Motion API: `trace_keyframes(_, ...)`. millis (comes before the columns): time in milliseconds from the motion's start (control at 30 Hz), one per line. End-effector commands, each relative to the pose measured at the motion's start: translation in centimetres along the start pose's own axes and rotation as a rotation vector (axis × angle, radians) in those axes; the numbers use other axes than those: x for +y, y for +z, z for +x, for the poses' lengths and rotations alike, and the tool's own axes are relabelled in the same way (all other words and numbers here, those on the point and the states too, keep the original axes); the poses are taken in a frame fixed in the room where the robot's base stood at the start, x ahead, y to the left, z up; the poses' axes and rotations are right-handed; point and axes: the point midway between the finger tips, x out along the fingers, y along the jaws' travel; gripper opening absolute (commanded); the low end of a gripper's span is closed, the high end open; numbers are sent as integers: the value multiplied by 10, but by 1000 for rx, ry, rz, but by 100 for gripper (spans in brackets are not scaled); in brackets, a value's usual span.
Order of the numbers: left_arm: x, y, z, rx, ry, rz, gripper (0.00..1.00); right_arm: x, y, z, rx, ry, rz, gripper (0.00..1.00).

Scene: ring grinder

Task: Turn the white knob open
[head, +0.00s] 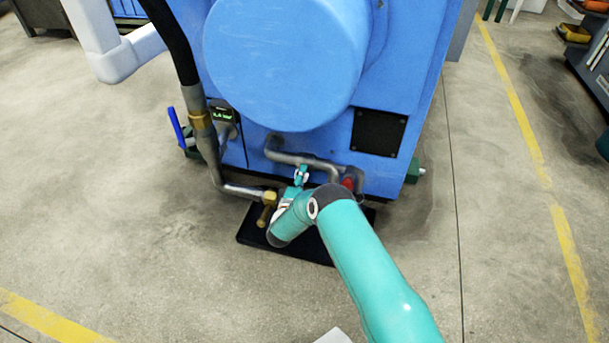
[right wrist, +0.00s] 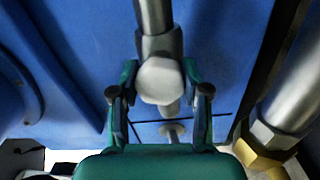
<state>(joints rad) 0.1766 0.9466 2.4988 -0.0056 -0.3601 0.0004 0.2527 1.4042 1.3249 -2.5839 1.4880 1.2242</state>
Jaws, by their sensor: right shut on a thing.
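The white knob (right wrist: 160,80) sits at the end of a grey metal pipe in the right wrist view. My right gripper (right wrist: 160,93) has one green finger on each side of the knob and is shut on it. In the head view the right gripper (head: 301,174) is at the pipework low on the front of the blue machine (head: 405,85). There the knob is mostly hidden by the gripper and too small to make out clearly. My left gripper is not in view.
A brass fitting (right wrist: 262,140) and a thick pipe (right wrist: 298,95) are close to the right of the gripper. A red part (head: 348,183) is beside the wrist. A gauge with a green display (head: 222,115) is at the left. A black mat (head: 250,232) lies below.

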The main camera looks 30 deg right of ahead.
Motion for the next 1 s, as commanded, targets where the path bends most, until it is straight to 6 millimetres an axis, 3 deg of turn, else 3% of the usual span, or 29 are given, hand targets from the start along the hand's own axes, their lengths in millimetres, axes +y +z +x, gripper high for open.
trace_keyframes(300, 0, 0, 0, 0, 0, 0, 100, -8, 3, -3, -5, -14, 134, 11)
trace_keyframes(833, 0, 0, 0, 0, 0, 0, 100, -9, 4, -3, -7, -16, 161, 11)
trace_keyframes(867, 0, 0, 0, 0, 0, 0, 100, -9, 4, -3, -7, -16, 161, 48)
trace_keyframes(1000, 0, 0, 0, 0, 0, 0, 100, -8, 3, -3, -5, -14, 162, 71)
